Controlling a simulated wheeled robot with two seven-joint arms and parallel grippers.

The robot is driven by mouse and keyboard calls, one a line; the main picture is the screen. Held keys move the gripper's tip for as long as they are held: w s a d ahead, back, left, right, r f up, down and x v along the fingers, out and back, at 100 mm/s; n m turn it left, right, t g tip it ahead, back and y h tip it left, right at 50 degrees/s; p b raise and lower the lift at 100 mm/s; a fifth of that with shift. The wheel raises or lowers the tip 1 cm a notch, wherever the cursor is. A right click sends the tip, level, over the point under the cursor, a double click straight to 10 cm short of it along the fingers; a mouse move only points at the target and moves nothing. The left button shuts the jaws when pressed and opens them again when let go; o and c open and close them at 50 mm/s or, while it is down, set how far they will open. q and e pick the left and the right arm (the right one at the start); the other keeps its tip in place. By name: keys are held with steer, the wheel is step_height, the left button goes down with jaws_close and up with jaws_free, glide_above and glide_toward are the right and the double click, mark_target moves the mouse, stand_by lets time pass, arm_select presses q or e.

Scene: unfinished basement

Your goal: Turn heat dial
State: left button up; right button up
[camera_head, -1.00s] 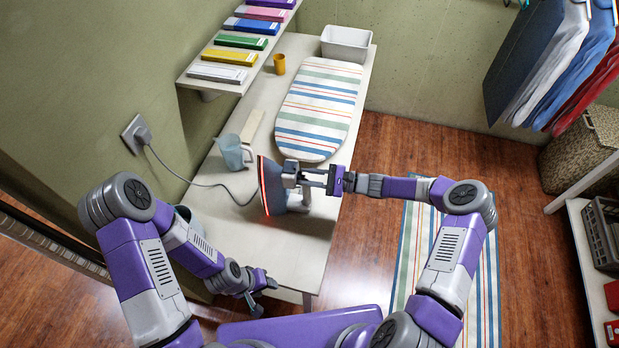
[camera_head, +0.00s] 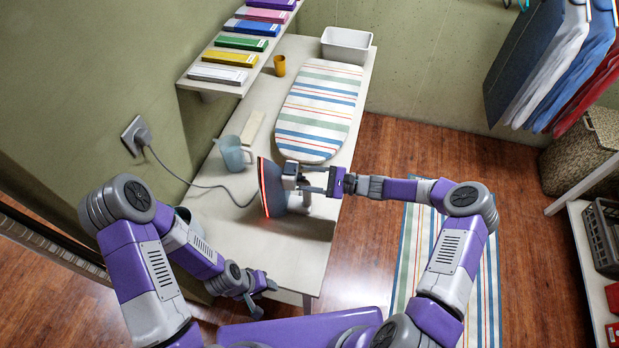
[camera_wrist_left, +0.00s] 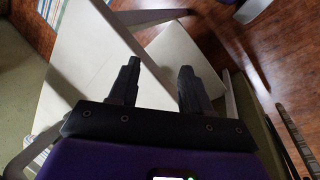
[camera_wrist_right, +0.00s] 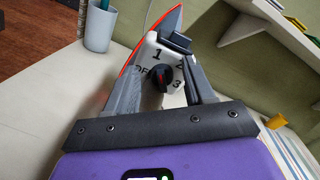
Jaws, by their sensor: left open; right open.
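The iron (camera_head: 273,190) stands upright on the long table (camera_head: 285,250), with a red line along its soleplate edge. In the right wrist view its white heel carries a dark round heat dial (camera_wrist_right: 162,79) with a red mark. "1", "2", "3" and a partly hidden "OFF" surround it; which one the mark points to is unclear. My right gripper (camera_head: 301,180) is open at the iron; its fingers (camera_wrist_right: 160,72) stand on either side of the dial. Whether they touch it I cannot tell. My left gripper (camera_head: 262,293) is open and empty near the table's front end; it also shows in the left wrist view (camera_wrist_left: 159,68).
A cord runs from the iron to a wall plug (camera_head: 138,135). A blue-grey pitcher (camera_head: 231,153) and a striped ironing board (camera_head: 318,110) are near the iron. A yellow cup (camera_head: 279,66) and a white bin (camera_head: 346,45) stand farther back. A shelf (camera_head: 225,83) overhangs the left.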

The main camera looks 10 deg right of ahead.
steer(key=v, duration=0.7)
steer(key=shift+d+b, duration=0.25)
steer(key=shift+b, duration=0.2)
steer(key=shift+s, duration=0.1)
